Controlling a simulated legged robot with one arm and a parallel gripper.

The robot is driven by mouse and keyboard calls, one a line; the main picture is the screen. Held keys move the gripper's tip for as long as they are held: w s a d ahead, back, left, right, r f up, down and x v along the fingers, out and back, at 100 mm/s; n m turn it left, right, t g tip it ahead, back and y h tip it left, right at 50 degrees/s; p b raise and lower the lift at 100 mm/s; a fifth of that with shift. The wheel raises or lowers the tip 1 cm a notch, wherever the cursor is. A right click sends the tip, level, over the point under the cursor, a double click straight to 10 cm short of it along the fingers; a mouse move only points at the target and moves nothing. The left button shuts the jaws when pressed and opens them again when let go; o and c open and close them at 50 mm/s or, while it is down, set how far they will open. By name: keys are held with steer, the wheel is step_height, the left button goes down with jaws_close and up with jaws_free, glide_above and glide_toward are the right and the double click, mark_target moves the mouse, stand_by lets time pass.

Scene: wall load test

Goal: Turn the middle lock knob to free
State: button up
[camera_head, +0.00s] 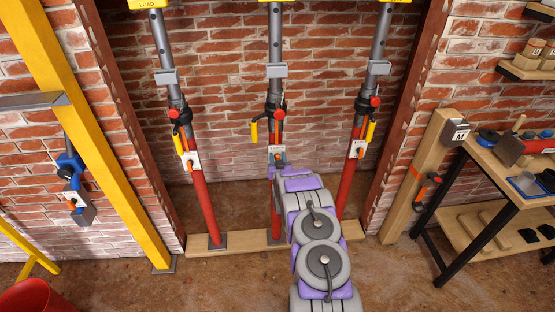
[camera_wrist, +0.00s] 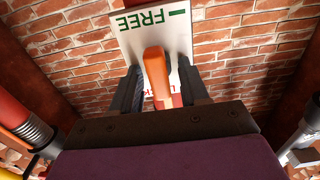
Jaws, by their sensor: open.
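The middle lock knob (camera_wrist: 156,74) is an orange lever on a white plate (camera_wrist: 185,35). In the wrist view it stands between the two dark fingers of my gripper (camera_wrist: 157,88), which is open with a finger on either side. I cannot tell whether either finger touches the knob. The plate shows green FREE lettering with a green mark above the knob; red lettering lower down is mostly hidden by the knob and fingers. In the head view my gripper (camera_head: 280,164) is at the plate on the middle red prop (camera_head: 276,140), and my arm hides much of the knob.
Similar props with plates and orange knobs stand at left (camera_head: 190,163) and right (camera_head: 357,150). A yellow handle (camera_head: 254,133) hangs beside the middle prop. A yellow post (camera_head: 90,130) is at left, a workbench (camera_head: 500,170) at right. The gaps between props are clear.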

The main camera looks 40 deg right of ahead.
jaws_close()
